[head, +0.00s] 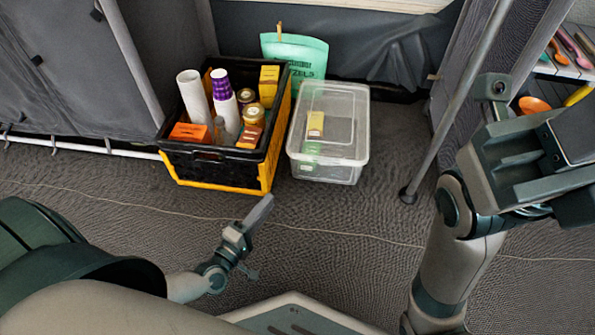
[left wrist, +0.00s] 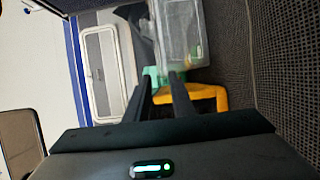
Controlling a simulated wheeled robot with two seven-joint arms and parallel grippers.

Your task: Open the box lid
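The clear plastic box (head: 345,163) stands on the floor in the middle of the head view, with its translucent lid (head: 333,97) lying on top, seemingly closed. A few small yellow and green items show through it. The box also shows at the top of the left wrist view (left wrist: 178,30). My left gripper (head: 262,208) is in front of the box and to its left, apart from it. Its two fingers (left wrist: 162,78) stand apart with nothing between them. My right gripper (head: 485,165) is raised at the right; its finger gap is not clear.
A black and yellow crate (head: 265,180) with cups, jars and packets stands just left of the box. A green bag (head: 297,52) is behind them. A grey pole (head: 455,105) rises right of the box. The floor in front is clear.

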